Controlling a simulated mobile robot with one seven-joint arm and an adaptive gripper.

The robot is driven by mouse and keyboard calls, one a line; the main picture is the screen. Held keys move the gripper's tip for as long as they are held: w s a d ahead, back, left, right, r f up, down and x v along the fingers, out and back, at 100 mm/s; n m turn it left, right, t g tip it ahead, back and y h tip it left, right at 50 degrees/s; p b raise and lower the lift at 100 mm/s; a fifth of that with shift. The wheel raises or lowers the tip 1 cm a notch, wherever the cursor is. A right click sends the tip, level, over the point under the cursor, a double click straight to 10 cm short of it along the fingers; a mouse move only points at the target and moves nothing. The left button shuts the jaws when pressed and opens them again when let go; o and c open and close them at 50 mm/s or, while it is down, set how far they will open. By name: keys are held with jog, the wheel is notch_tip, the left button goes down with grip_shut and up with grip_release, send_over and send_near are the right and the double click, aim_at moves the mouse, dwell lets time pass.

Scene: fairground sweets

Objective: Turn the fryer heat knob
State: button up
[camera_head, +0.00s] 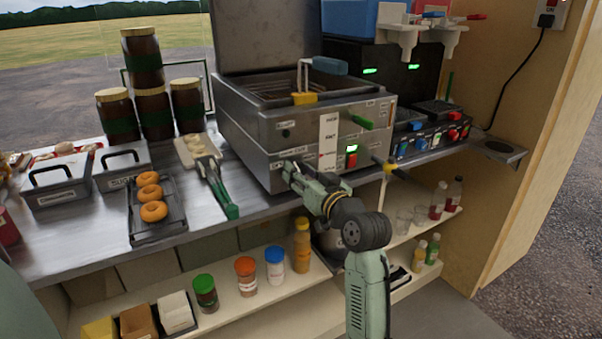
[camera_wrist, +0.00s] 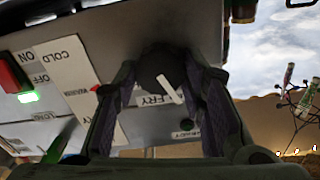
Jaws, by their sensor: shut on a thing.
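The fryer (camera_head: 290,120) is a steel box on the counter with a raised lid and a basket inside. My gripper (camera_head: 292,172) is at the lower left of its front panel. In the wrist view its two dark fingers (camera_wrist: 168,85) are shut on the heat knob (camera_wrist: 158,65), one on each side. The knob is dark and round, with a white pointer line slanting down to the right, beside the FRY label (camera_wrist: 148,99). My gripper hides the knob in the head view.
A red ON/OFF switch (camera_head: 352,148) with a green light is right of the knob on the panel. Green-handled tongs (camera_head: 218,190) and a doughnut tray (camera_head: 132,236) lie left of the fryer. A yellow-and-black handle (camera_head: 388,167) sticks out on the right.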

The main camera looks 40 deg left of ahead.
jog(key=shift+f+b, duration=0.1)
jog(key=shift+b, duration=0.3)
jog(key=shift+s+n+b, duration=0.1)
jog(key=shift+n+b, duration=4.1)
jog(key=shift+n, duration=0.2)
jog(key=o, duration=1.1)
jog(key=shift+o, duration=0.2)
jog(key=v, duration=1.2)
